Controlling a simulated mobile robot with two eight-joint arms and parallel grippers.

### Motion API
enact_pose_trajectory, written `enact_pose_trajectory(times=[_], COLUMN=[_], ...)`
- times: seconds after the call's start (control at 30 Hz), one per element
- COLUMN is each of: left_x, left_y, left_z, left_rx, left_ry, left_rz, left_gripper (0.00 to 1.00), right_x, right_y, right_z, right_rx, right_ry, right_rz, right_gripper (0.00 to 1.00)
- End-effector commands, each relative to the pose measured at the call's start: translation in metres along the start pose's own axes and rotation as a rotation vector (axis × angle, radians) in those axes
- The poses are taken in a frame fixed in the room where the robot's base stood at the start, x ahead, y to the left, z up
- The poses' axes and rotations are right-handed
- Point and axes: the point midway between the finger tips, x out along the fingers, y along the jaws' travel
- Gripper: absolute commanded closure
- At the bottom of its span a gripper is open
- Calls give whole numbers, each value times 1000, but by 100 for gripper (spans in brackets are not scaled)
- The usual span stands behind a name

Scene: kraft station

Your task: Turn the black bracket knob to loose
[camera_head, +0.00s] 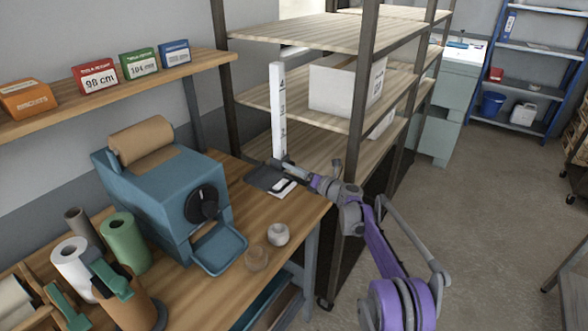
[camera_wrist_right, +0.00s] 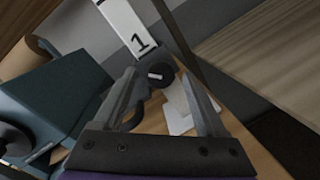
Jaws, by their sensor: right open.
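The black bracket knob (camera_wrist_right: 157,74) is a small round dark knob with a pale mark on its face. In the right wrist view it sits at the foot of a white numbered ruler (camera_wrist_right: 125,22). My right gripper (camera_wrist_right: 158,82) is open, with its fingers on either side of the knob in that view. I cannot tell whether they touch it. In the head view my right gripper (camera_head: 283,168) is at the foot of the upright white ruler (camera_head: 278,105), and the knob is too small to make out. My left gripper is not in view.
A blue paper machine (camera_head: 160,190) with a black dial stands on the wooden bench left of the ruler. Pale cards (camera_head: 281,187) lie on a dark pad by my gripper. Metal-framed shelves (camera_head: 365,90) rise behind.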

Motion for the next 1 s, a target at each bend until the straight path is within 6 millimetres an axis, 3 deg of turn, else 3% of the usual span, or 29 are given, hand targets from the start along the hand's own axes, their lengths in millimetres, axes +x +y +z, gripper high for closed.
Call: enact_pose_trajectory(times=[0.07, 0.5, 0.73, 1.0], left_x=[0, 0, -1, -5], left_y=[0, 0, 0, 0], left_z=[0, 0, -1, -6], left_rx=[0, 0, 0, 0], left_ry=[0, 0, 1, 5], left_rz=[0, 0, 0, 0], left_gripper=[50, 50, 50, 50], right_x=[0, 0, 0, 0], right_y=[0, 0, 0, -1], right_z=[0, 0, 0, 0], right_rx=[0, 0, -52, -344], right_ry=[0, 0, -7, -45], right_rz=[0, 0, 6, 34], right_gripper=[26, 100, 100, 100])
